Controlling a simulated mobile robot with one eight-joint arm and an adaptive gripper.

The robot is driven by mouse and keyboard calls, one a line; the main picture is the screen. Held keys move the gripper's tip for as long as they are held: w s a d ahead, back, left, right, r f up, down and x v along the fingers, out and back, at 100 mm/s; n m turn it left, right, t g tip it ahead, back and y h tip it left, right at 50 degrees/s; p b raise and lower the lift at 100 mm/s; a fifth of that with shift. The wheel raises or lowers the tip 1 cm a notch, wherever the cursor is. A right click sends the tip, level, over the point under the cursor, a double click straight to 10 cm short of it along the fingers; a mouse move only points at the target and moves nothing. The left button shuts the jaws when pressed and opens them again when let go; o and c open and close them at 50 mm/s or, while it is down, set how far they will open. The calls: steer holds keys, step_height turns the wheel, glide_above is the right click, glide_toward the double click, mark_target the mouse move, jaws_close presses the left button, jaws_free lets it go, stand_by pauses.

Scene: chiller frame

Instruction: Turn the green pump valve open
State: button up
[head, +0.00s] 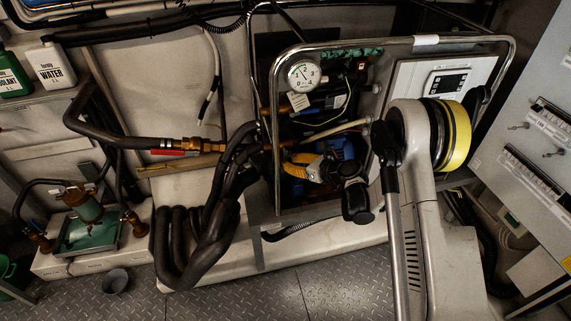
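The green pump (88,232) sits low at the far left in the head view, on a pale ledge. Brass-coloured fittings stand on both sides of it, one on the left (40,242) and one on the right (132,222). A small blue part shows by the left fitting; the valve's handle and its position are too small to tell.
The tubular metal frame (400,44) holds a pressure gauge (303,74), hoses and a control panel (447,84). Thick black hoses (205,245) hang between it and the pump. A white water bottle (52,67) stands upper left. A grey cup (115,281) sits on the floor below the pump.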

steer(key=shift+b+x, duration=0.3)
steer(key=shift+x, duration=1.1)
jaws_close()
